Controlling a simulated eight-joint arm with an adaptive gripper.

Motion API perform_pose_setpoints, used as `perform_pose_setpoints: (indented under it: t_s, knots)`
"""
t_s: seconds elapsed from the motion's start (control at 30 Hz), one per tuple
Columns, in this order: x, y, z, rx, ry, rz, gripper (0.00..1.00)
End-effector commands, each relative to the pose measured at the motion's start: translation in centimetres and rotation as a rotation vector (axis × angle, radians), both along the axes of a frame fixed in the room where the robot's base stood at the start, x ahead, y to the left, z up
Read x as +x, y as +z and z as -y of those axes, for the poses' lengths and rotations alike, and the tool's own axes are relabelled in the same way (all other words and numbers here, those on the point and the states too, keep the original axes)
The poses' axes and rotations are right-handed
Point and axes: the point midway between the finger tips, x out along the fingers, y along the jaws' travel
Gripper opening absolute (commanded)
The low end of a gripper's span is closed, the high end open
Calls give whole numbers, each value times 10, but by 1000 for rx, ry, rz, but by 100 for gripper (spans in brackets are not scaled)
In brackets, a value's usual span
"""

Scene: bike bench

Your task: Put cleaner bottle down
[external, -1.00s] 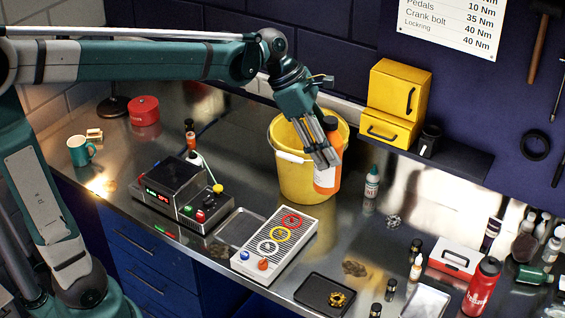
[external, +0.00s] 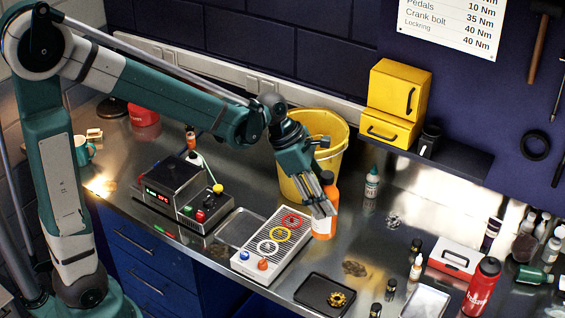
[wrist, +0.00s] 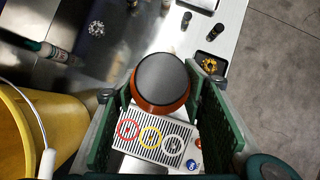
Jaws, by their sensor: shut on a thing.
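The cleaner bottle (external: 330,193) is orange with a pale label and a dark cap. It is upright in front of the yellow bucket, low over the bench or on it; I cannot tell whether its base touches. My gripper (external: 327,204) is shut on its side, and its fingers hide part of the label. In the wrist view the bottle's dark round top (wrist: 162,78) shows between the two green fingers.
The yellow bucket (external: 290,180) stands just behind the bottle. A panel with coloured rings (external: 262,262) lies to its front left. A small white bottle (external: 371,188) stands to its right. Bare bench metal (external: 375,225) lies front right.

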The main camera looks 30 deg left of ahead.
Motion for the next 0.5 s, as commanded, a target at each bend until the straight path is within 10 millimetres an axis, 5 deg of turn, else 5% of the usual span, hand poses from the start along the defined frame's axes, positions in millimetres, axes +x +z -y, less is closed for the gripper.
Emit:
perform_pose_setpoints:
  t_s: [0.5]
  knots:
    - [0,-6,0,0,0,0,19]
